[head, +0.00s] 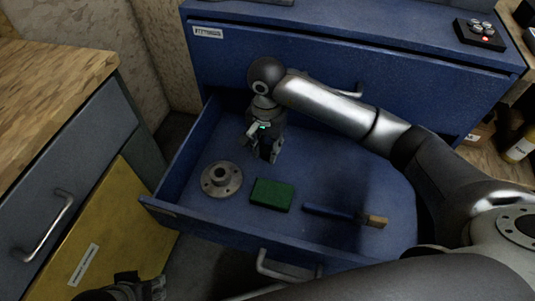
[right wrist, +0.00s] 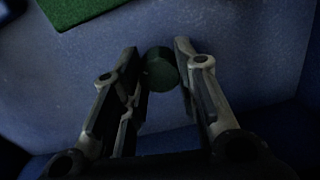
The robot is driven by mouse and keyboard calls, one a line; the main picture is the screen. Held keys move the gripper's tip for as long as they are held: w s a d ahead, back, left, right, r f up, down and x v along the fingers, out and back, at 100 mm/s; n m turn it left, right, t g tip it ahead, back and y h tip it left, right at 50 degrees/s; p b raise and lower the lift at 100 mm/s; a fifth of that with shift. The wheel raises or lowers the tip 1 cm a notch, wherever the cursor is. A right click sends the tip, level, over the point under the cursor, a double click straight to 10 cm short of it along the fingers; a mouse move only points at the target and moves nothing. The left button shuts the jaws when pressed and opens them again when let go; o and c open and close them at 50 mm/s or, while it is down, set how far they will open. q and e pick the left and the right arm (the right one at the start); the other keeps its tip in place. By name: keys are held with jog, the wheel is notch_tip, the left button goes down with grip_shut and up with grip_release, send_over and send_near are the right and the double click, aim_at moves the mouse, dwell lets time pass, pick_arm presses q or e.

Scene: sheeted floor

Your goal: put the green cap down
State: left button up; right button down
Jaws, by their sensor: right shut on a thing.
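The green cap (right wrist: 161,68) is a small dark green round piece between the fingertips of my right gripper (right wrist: 160,72) in the right wrist view. The gripper is shut on it. In the head view my right gripper (head: 264,150) points down into the open blue drawer (head: 335,152), near its back left, and the cap cannot be made out there. I cannot tell whether the cap touches the drawer floor. My left gripper (head: 145,288) shows only partly at the bottom left, outside the drawer; its fingers are too dark to read.
In the drawer lie a grey metal flange (head: 221,180), a green pad (head: 271,194) and a blue-handled brush (head: 345,214). Drawer floor is free right of my right gripper, beneath my arm. A wooden-topped cabinet (head: 50,75) stands left. A black button box (head: 479,34) sits on top.

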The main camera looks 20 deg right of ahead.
aim_at(267, 148)
jog(key=shift+w+d+f+b, duration=0.15)
jog(key=shift+f+b, duration=0.15)
jog(key=shift+f, duration=1.5)
jog(key=shift+f, duration=0.1)
jog(key=c, duration=1.1)
grip_release()
